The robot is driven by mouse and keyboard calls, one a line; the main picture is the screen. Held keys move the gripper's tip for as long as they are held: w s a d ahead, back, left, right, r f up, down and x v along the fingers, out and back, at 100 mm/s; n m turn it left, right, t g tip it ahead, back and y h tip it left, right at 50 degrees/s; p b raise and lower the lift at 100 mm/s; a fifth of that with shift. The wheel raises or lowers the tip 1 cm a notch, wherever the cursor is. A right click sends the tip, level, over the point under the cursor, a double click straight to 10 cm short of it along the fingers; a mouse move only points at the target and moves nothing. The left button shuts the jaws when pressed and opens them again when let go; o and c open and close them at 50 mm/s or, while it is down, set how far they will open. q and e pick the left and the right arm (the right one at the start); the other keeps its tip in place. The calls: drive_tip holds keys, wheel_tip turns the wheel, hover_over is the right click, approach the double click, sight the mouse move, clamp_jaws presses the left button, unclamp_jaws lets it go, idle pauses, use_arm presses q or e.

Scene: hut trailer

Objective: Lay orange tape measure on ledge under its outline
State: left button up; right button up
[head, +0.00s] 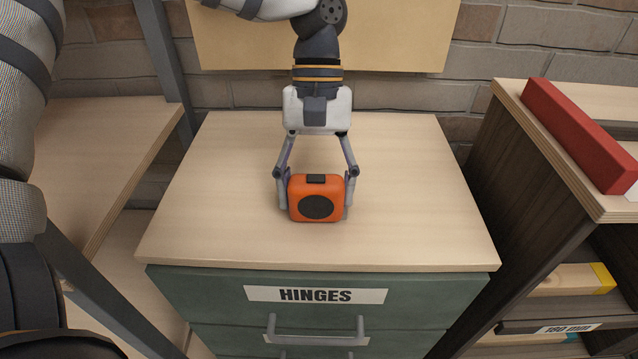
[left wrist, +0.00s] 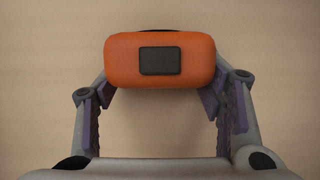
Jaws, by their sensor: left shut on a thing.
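The orange tape measure (head: 302,208) has a black round disc on its front and a black patch on top. My left gripper (head: 316,192) reaches down from above and is shut on its two sides. The tape measure is upright over the wooden top of the green drawer cabinet; I cannot tell whether it touches the top. In the left wrist view the tape measure (left wrist: 197,62) sits between the fingers (left wrist: 160,90). No outline shows in either view. My right gripper is not in view.
The cabinet top (head: 400,200) is otherwise bare. A tan board (head: 400,35) hangs on the brick wall behind. A shelf unit with a red box (head: 580,135) stands at the right. A wooden shelf (head: 90,150) with a grey post stands at the left.

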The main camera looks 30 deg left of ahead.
use_arm(q)
drive_tip(key=o, duration=1.6)
drive_tip(key=shift+w+r, duration=0.1)
drive_tip(key=shift+r, duration=0.05)
drive_tip(key=v, duration=1.2)
